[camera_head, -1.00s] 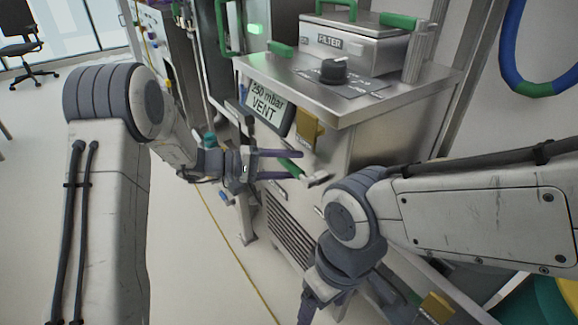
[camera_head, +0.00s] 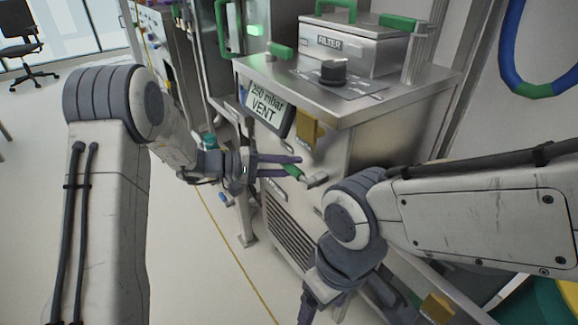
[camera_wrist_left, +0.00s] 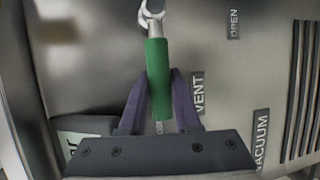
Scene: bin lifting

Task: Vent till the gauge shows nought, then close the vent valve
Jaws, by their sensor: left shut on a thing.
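The vent valve's green lever handle (camera_head: 294,172) sticks out from the front of the steel cabinet; its metal end joins a pivot. In the left wrist view the handle (camera_wrist_left: 158,75) runs upright between two purple fingers, beside a VENT label (camera_wrist_left: 198,93) and below the level of an OPEN label (camera_wrist_left: 234,24). My left gripper (camera_head: 300,166) is shut on this handle. The gauge display (camera_head: 266,108) reads VENT and roughly 250 mbar; the middle digit is hard to read. My right gripper (camera_head: 308,308) hangs low, mostly hidden and cut by the frame edge.
The cabinet top (camera_head: 395,105) carries a black knob (camera_head: 334,72) and a FILTER box (camera_head: 352,45) with green handles. A VACUUM label (camera_wrist_left: 262,138) is near the handle. Floor at left is open.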

